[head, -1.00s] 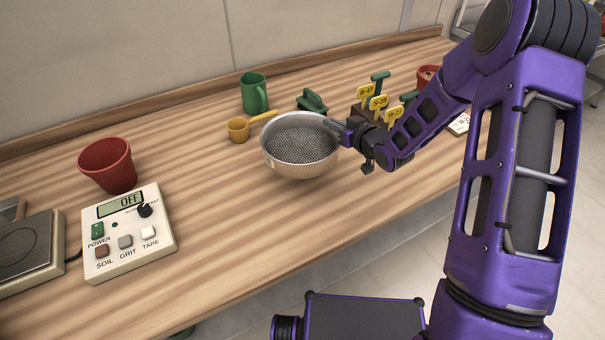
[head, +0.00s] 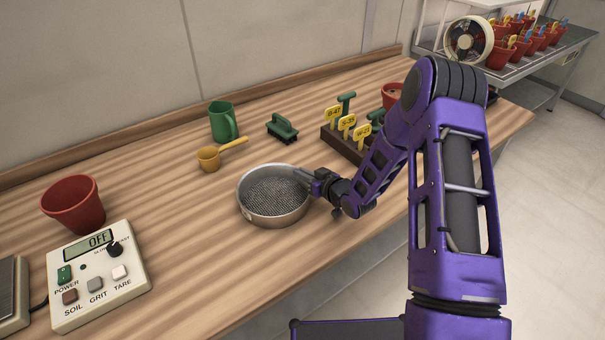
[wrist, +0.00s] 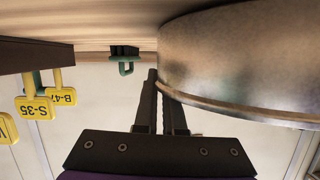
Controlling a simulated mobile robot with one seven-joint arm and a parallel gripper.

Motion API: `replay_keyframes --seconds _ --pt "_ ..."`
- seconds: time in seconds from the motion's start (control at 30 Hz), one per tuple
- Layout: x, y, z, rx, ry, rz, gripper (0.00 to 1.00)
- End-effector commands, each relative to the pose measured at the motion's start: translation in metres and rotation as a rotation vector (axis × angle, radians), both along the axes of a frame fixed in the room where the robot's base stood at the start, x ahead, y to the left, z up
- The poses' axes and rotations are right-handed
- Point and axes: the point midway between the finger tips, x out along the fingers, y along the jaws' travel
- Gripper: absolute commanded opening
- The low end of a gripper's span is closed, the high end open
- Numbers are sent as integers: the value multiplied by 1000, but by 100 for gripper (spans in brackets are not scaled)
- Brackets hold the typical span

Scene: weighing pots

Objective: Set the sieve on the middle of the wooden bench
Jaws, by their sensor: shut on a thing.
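The sieve (head: 273,212) is a round metal pan with a mesh bottom. In the head view it is upright and level over the middle part of the wooden bench (head: 190,255), near its front edge. I cannot tell for sure whether its base touches the wood. My gripper (head: 318,184) is shut on the sieve's rim at its right side. In the wrist view the sieve's metal wall (wrist: 235,55) fills the upper right, and the fingers (wrist: 160,100) grip its edge.
A label rack (head: 345,145) is at right. A red pot (head: 74,204) and a control box (head: 98,275) are at left. Bare wood lies left of the sieve.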

Motion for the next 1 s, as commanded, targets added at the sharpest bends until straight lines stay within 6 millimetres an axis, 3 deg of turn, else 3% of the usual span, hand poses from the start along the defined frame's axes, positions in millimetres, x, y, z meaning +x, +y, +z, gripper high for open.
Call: replay_keyframes --seconds 0.07,0.1,0.23,0.63,1.0 --pt "0 0 -2 1 -1 0 0" --pt "0 0 -1 0 0 0 14" --pt "0 0 -1 0 0 0 37" --pt "-4 -4 2 0 0 -1 37" --pt "-61 -45 26 -1 1 -3 37"
